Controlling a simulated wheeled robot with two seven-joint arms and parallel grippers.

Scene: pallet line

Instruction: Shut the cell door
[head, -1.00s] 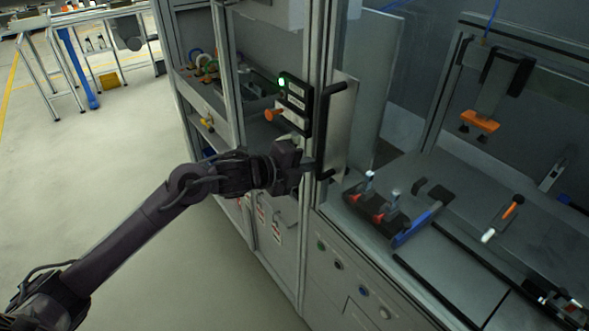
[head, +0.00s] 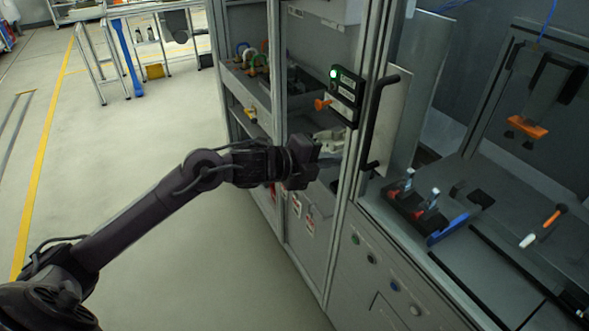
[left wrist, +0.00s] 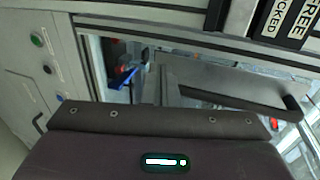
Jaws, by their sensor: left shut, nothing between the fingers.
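The cell door shows by its black bar handle (head: 376,125) and a pale metal plate (head: 391,120) beside the post. The handle also shows in the left wrist view (left wrist: 225,99). I cannot tell from the pictures how far the door stands from its frame. My left gripper (head: 328,163) is shut and empty, in front of the cabinet post, left of the handle's lower end and apart from it. A black lock box (head: 346,94) with a lit green lamp sits on the post, left of the handle. My right gripper is not in view.
Inside the cell are a red-and-black clamp fixture (head: 412,203), a blue part (head: 449,228) and an orange-handled tool (head: 551,217). An orange knob (head: 322,104) sticks out by the lock box. Shelves (head: 250,90) stand left. The floor at left is clear.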

